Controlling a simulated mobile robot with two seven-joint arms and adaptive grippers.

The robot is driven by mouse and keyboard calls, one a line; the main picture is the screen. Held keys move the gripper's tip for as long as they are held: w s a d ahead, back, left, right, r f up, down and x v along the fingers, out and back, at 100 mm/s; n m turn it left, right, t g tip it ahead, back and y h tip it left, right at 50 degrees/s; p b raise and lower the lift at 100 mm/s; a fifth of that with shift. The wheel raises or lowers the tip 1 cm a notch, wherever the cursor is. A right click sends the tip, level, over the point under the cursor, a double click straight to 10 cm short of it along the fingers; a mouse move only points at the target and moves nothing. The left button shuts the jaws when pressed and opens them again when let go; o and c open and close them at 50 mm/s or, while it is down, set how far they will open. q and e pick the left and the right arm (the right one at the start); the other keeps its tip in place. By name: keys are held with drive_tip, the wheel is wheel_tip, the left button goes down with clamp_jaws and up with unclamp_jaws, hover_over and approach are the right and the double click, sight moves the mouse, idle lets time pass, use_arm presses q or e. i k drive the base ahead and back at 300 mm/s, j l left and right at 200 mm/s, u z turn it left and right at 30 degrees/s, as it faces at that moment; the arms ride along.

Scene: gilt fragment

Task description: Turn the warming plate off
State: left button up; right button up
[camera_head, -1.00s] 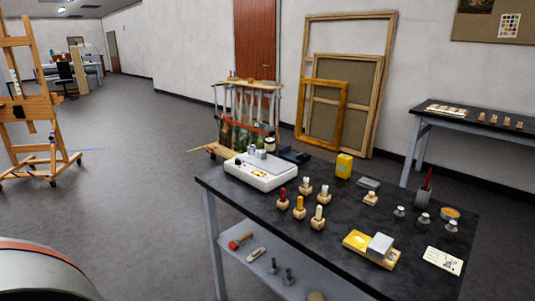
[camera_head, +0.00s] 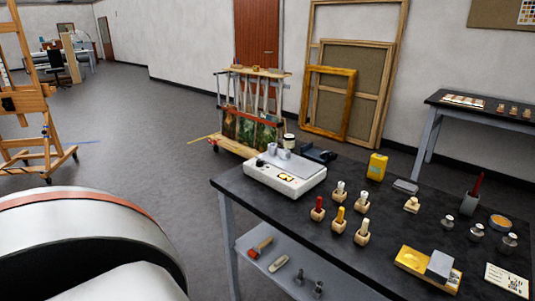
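The warming plate appears to be the white flat box-shaped device (camera_head: 287,178) on the far left corner of the dark workbench (camera_head: 385,210). A white and red rounded part of my own arm fills the lower left. Neither of my grippers shows in the head view.
Several small wooden-based tools (camera_head: 339,219) stand on the bench in front of the device. A lower shelf (camera_head: 300,265) holds a red-handled tool (camera_head: 260,248). Open floor lies left of the bench.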

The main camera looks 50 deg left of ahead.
sight(260, 162)
drive_tip(key=k+j+z, duration=0.1)
drive_tip(key=j+z, duration=0.15)
drive_tip(key=j, duration=1.4)
drive_tip(key=k+j+z, duration=0.1)
drive_tip(key=j, duration=0.6)
drive_tip(key=k+j, duration=0.1)
drive_tip(key=j, duration=0.55)
